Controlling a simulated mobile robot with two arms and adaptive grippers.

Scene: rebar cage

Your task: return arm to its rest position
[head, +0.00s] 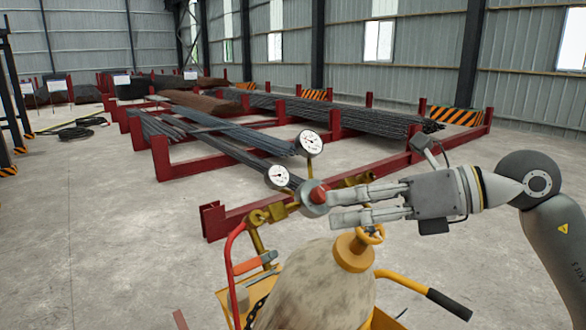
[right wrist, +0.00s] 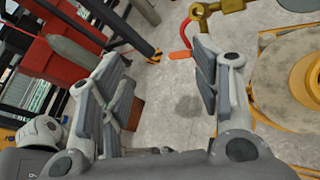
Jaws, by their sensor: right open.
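My right arm comes in from the right edge of the head view. Its gripper (head: 338,206) points left, just beside the regulator's red-tipped knob in the picture; I cannot tell whether they touch. The brass regulator (head: 277,212) with two round gauges (head: 309,143) sits above the gas cylinder (head: 315,290). The yellow valve (head: 354,252) on the cylinder's top is just below the gripper in the picture. My left gripper is not in view.
A yellow cart with a black-ended handle (head: 448,304) holds the cylinder. Red racks (head: 230,217) with dark rebar bundles (head: 345,112) stand beyond. Bare concrete floor (head: 90,240) lies open to the left. A coiled cable (head: 78,130) lies farther back.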

